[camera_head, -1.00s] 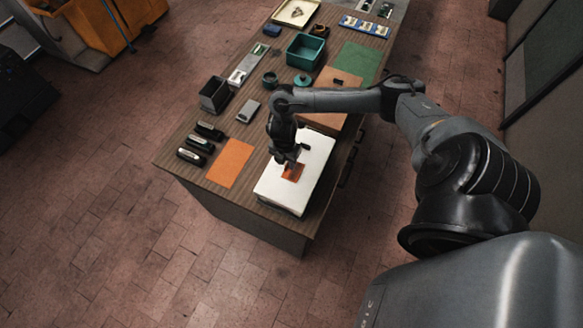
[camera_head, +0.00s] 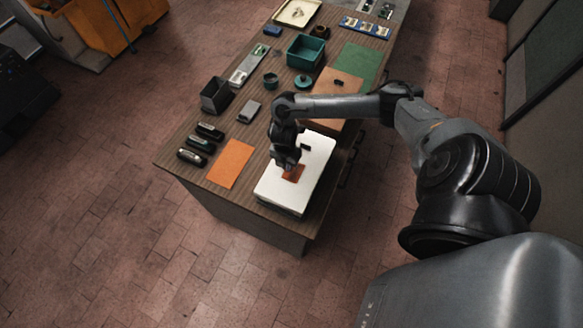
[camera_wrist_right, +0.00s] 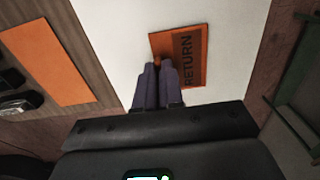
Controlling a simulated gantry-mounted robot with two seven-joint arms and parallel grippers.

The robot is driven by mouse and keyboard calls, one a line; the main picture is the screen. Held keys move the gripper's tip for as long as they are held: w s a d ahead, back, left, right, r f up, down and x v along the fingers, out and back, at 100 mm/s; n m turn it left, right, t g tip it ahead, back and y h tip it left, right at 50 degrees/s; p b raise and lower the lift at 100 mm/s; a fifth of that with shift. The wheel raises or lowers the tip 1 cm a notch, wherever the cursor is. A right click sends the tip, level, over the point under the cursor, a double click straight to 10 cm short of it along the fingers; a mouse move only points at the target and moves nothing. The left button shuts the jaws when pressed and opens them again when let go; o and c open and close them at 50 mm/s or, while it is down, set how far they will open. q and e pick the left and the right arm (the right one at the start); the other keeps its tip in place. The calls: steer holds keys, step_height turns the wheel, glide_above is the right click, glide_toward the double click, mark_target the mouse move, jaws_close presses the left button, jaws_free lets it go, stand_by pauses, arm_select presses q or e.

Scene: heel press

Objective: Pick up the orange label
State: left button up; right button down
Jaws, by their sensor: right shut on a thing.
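The orange label (camera_head: 293,174) is at the white-topped box (camera_head: 277,192) near the table's front corner. In the right wrist view the orange label (camera_wrist_right: 190,57) shows a darker band reading "RETURN". My right gripper (camera_head: 290,167) reaches down onto it from above. In the wrist view my right gripper's fingers (camera_wrist_right: 158,66) are close together and shut on a small part at the label's lower left edge. I cannot tell whether the label touches the white top or is just above it. My left gripper is out of view.
An orange mat (camera_head: 231,163) lies left of the box. A dark open bin (camera_head: 215,95), a teal bin (camera_head: 305,52) and a green mat (camera_head: 358,64) are farther back.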

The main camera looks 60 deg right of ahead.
steer(key=shift+r, duration=0.15)
steer(key=shift+r, duration=0.45)
steer(key=r, duration=0.1)
steer(key=s+r+b, duration=0.1)
steer(key=r, duration=0.1)
steer(key=shift+d+r, duration=0.15)
steer(key=shift+r, duration=0.05)
steer(key=s+d+r+p, duration=0.2)
steer(key=s+r, duration=0.7)
steer(key=s, duration=0.1)
steer(key=shift+s+r, duration=0.15)
steer(key=shift+r, duration=0.1)
stand_by(0.3)
